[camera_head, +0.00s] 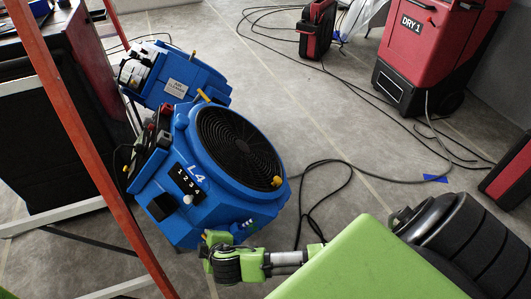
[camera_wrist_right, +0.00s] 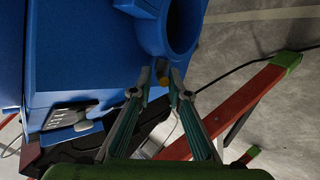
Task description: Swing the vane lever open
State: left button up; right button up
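The blue fan unit marked L4 (camera_head: 165,205) stands on the floor in the middle left, with a round black grille on top. A small yellow-brown knob (camera_wrist_right: 163,82) shows on the blue housing (camera_wrist_right: 95,50) in the right wrist view; I take it for the vane lever's end. My right gripper (camera_wrist_right: 160,76) is open, its fingertips apart on either side of the knob; contact cannot be told. In the head view my right gripper (camera_head: 212,240) is at the unit's lower front edge, and its fingertips are hard to make out. My left gripper is not in view.
A red ladder rail (camera_head: 85,150) crosses close on the left. A second blue unit (camera_head: 185,80) stands behind. A red dryer marked DRY 1 (camera_head: 428,50) is at the back right.

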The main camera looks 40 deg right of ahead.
jog(key=shift+w+d+r+n+g+y, duration=0.15)
jog(key=shift+w+d+n+g+y, duration=0.1)
jog(key=shift+n+g+y, duration=0.15)
jog(key=g+y+b, duration=0.1)
jog(key=d+n+g+b, duration=0.1)
jog(key=b, duration=0.1)
jog(key=shift+w+y, duration=0.4)
jog(key=b, duration=0.2)
jog(key=n+g+y+b, duration=0.1)
jog(key=b, duration=0.2)
jog(key=shift+w+d+n+g, duration=0.2)
jog(key=shift+w+n+g, duration=0.1)
jog(key=shift+w, duration=0.05)
jog(key=p+v, duration=0.7)
jog(key=v, duration=0.7)
jog(key=s+a+f+m+y, duration=0.1)
jog(key=s+a+m+y, duration=0.15)
jog(key=s+a, duration=0.5)
jog(key=s+d+f+m+g+h+p, duration=0.1)
jog(key=s+d+f+m+h+p, duration=0.1)
jog(key=s+d+f+m+p, duration=0.2)
jog(key=s+d+f+m+h+p, duration=0.2)
jog(key=s+d+f+m+p, duration=0.2)
jog(key=f, duration=0.5)
jog(key=s+m+p, duration=0.1)
jog(key=s+p, duration=0.1)
jog(key=shift+f+g+h+p, duration=0.25)
jog(key=shift+g+h+p, duration=0.05)
jog(key=shift+g+h, duration=0.1)
